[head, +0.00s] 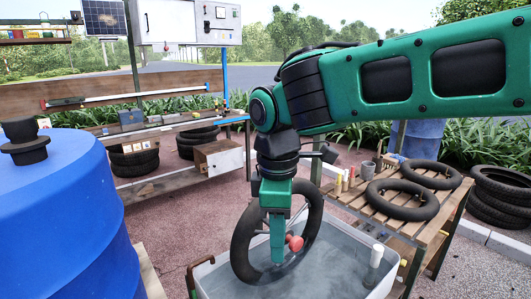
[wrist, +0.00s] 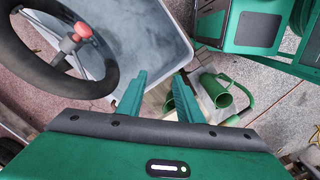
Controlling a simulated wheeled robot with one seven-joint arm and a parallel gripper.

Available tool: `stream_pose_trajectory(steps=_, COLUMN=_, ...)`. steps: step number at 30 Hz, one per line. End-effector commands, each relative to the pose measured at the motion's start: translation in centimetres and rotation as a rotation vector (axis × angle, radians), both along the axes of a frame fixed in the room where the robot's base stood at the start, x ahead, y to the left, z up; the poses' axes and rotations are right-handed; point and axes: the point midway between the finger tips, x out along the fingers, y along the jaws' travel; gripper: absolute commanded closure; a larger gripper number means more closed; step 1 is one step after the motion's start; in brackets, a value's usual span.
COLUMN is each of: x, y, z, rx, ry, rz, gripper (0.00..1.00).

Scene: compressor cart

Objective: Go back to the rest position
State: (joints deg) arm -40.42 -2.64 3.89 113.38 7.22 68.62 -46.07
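My gripper (head: 278,262) points downward at the front of the grey tub (head: 337,247). In the wrist view my gripper (wrist: 161,78) has its two fingers apart, with nothing between them. A black tyre or tube (head: 242,238) stands upright at the tub, behind my gripper in the head view. It carries a red knob (head: 294,242), which also shows in the wrist view (wrist: 83,30). There the black ring (wrist: 98,82) lies left of my fingers, apart from them. My gripper covers part of the ring in the head view.
A slatted wooden table (head: 345,192) with black tubes (head: 402,200) stands right of the tub. A blue barrel (head: 65,215) is close at left. A workbench (head: 165,124) stands behind. A green can (wrist: 216,92) shows beyond my fingers in the wrist view.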

Motion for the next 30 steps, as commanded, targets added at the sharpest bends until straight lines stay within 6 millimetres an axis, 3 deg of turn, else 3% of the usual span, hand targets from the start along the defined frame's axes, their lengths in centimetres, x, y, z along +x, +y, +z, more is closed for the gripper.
stream_pose_trajectory(steps=1, x=0.8, y=-3.2, z=-0.2, rx=0.000, ry=-0.004, rz=-0.112, gripper=0.67)
stream_pose_trajectory(steps=7, x=1.5, y=-14.5, z=-1.4, rx=0.000, ry=-0.014, rz=-0.549, gripper=0.67)
stream_pose_trajectory(steps=11, x=0.2, y=-21.3, z=-2.4, rx=0.003, ry=-0.017, rz=-0.833, gripper=0.67)
stream_pose_trajectory(steps=15, x=-2.5, y=-27.6, z=-3.7, rx=0.010, ry=-0.019, rz=-1.137, gripper=0.67)
stream_pose_trajectory(steps=22, x=-9.1, y=-35.2, z=-6.4, rx=0.026, ry=-0.012, rz=-1.621, gripper=0.67)
stream_pose_trajectory(steps=27, x=-13.3, y=-37.8, z=-8.1, rx=0.038, ry=-0.004, rz=-1.883, gripper=0.67)
stream_pose_trajectory(steps=30, x=-14.7, y=-38.4, z=-8.7, rx=0.044, ry=-0.001, rz=-1.971, gripper=0.67)
